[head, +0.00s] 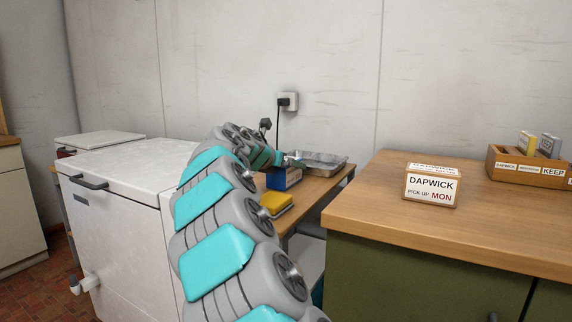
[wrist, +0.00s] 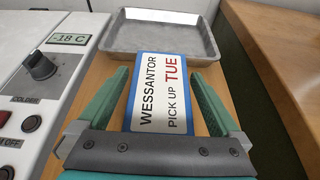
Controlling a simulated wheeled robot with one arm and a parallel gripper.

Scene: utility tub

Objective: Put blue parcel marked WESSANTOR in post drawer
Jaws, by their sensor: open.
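The blue parcel (wrist: 158,92) has a white label reading WESSANTOR, PICK UP TUE. It lies between the two open fingers of my gripper (wrist: 158,100) in the wrist view, with a gap visible on each side. In the head view the blue parcel (head: 284,179) sits on a narrow wooden table beside the white chest, partly hidden by my arm. My gripper (head: 292,163) is over it there. I cannot identify a post drawer in either view.
A metal tray (head: 320,162) stands behind the parcel. A yellow block (head: 276,202) is in front of it. The white chest (head: 120,185) is left. On the right counter (head: 400,222) are a DAPWICK box (head: 431,187) and a wooden sorter (head: 525,169) marked KEEP.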

